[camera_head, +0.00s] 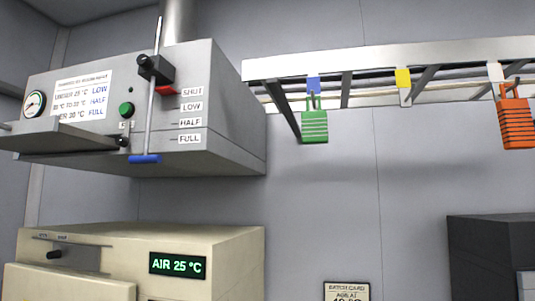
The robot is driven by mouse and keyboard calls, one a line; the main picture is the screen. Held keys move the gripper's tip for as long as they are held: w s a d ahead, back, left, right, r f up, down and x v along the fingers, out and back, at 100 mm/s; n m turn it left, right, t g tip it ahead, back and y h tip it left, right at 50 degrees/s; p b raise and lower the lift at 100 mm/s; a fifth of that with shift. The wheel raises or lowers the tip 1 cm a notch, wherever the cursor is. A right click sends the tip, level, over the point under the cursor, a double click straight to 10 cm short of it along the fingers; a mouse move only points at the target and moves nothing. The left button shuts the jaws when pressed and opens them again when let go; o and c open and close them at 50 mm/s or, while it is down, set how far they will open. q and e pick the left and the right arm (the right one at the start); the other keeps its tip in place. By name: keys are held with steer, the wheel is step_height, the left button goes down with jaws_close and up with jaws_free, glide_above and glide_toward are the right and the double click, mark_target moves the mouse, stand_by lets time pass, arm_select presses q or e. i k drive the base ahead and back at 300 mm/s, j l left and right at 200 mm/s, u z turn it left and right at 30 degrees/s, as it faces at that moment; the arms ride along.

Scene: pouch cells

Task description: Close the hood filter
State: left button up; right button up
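The grey hood (225,110) hangs on the wall at upper left, under a round duct. A flat grey panel (60,138) sticks out from the lower left of its front, with a dark knob at its right end; it looks like the hood filter standing open, but I cannot tell for certain. A rod with a blue grip (145,159) hangs down the hood's front through a black clamp (156,69). A red pointer (178,90) is beside the SHUT label, above LOW, HALF and FULL. Neither of my grippers is in view.
A beige cabinet (235,250) below shows AIR 25 °C. The hood carries a gauge (35,104), a green button (127,109) and a temperature sign (83,95). A dark box (485,250) stands lower right.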

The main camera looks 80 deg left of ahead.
mark_target(46, 135)
steer(key=u, duration=4.3)
